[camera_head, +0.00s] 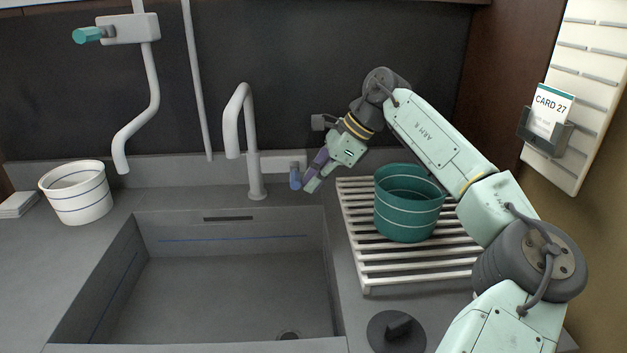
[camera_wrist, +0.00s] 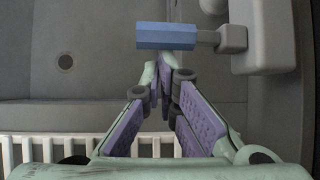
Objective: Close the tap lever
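A blue tap lever (camera_head: 295,175) sticks out near the back wall, right of the grey spout (camera_head: 238,120). In the wrist view the lever (camera_wrist: 166,36) lies crosswise above my fingertips, joined by a short stem to a grey body (camera_wrist: 235,37) on the right. My gripper (camera_head: 312,180) is close beside the lever, on its right in the head view. Its fingertips (camera_wrist: 158,85) come together with nothing seen between them. I cannot tell whether they touch the lever.
A teal pot (camera_head: 408,205) stands on a white slatted rack (camera_head: 365,275) under my arm. The sink (camera_head: 225,280) is empty. A second tap with a teal lever (camera_head: 88,35) is on the wall. A white pot (camera_head: 77,193) stands at left. A card holder (camera_head: 545,130) hangs at right.

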